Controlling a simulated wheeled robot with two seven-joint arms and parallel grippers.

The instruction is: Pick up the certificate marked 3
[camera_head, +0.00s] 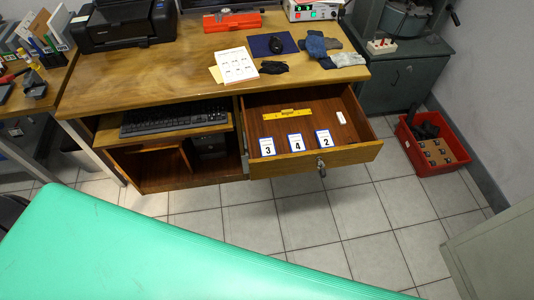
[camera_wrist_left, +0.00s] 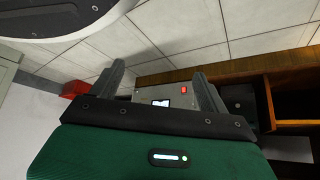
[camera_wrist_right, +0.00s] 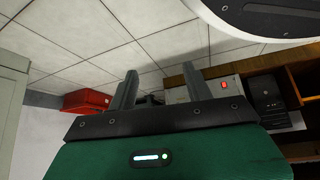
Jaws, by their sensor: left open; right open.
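The certificate marked 3 (camera_head: 267,146) lies in the open desk drawer (camera_head: 352,153), near its front left corner. The certificate marked 4 (camera_head: 296,143) lies just right of it, and the certificate marked 2 (camera_head: 325,139) is right of that. All are white cards with blue edges. Neither gripper shows in the head view. My left gripper (camera_wrist_left: 160,85) is open and empty in the left wrist view. My right gripper (camera_wrist_right: 125,92) is open and empty in the right wrist view. Both are away from the drawer's cards, which I cannot make out in the wrist views.
A yellow strip (camera_head: 286,114) and a small white object (camera_head: 341,118) also lie in the drawer. A green surface (camera_head: 130,250) fills the near left. A red bin (camera_head: 435,150) stands on the floor at right. Tiled floor (camera_head: 300,220) before the drawer is clear.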

